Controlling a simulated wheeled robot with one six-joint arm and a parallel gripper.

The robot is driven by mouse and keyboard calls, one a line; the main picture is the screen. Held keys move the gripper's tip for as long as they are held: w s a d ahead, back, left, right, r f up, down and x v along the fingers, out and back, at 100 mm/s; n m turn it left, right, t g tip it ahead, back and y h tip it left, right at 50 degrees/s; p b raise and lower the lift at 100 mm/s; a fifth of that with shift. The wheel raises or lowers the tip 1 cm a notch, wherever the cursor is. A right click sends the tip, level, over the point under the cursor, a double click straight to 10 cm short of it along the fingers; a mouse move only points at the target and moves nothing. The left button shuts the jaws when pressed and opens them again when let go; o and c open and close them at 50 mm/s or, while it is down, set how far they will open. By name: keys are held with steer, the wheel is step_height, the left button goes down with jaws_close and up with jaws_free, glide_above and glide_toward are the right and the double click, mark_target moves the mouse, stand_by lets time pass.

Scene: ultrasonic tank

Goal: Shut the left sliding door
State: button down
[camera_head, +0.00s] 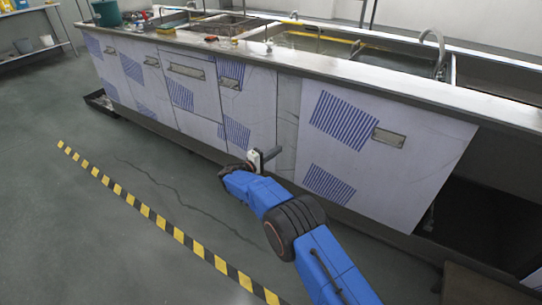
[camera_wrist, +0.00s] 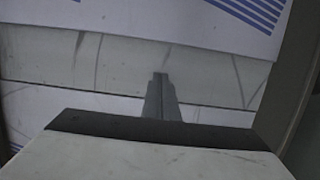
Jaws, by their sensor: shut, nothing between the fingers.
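The long cabinet front has pale doors with blue stripes. One wide striped door (camera_head: 375,168) with a grey recessed handle (camera_head: 389,137) has a dark opening (camera_head: 485,215) to its right. Left of it is a narrow grey scuffed strip (camera_head: 288,122), then another striped door (camera_head: 255,100). I cannot tell for certain which one is the left sliding door. My gripper (camera_head: 275,152) is shut and empty, low in front of the cabinet near the strip. In the wrist view its fingers (camera_wrist: 161,88) point at the scuffed strip, with striped panels on both sides; contact is unclear.
A steel counter (camera_head: 330,70) with sinks and taps overhangs the doors. A black tray (camera_head: 100,102) lies on the floor at the cabinet's far left. Yellow-black tape (camera_head: 150,212) crosses the grey floor, which is clear on the left.

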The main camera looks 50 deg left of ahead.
mark_target(395, 187)
steer(key=w, duration=0.3)
steer(key=shift+w, duration=0.35)
steer(key=shift+w+d, duration=0.35)
steer(key=shift+d, duration=0.65)
steer(key=shift+w+d, duration=0.2)
steer(key=shift+d, duration=0.7)
steer(key=w+d, duration=0.4)
steer(key=d, duration=1)
steer(key=w+d, duration=0.4)
steer(key=d, duration=1.1)
steer(key=w+d, duration=0.4)
steer(key=d, duration=1)
steer(key=shift+w+d, duration=0.3)
steer(key=shift+d, duration=0.05)
steer(key=shift+d, duration=0.1)
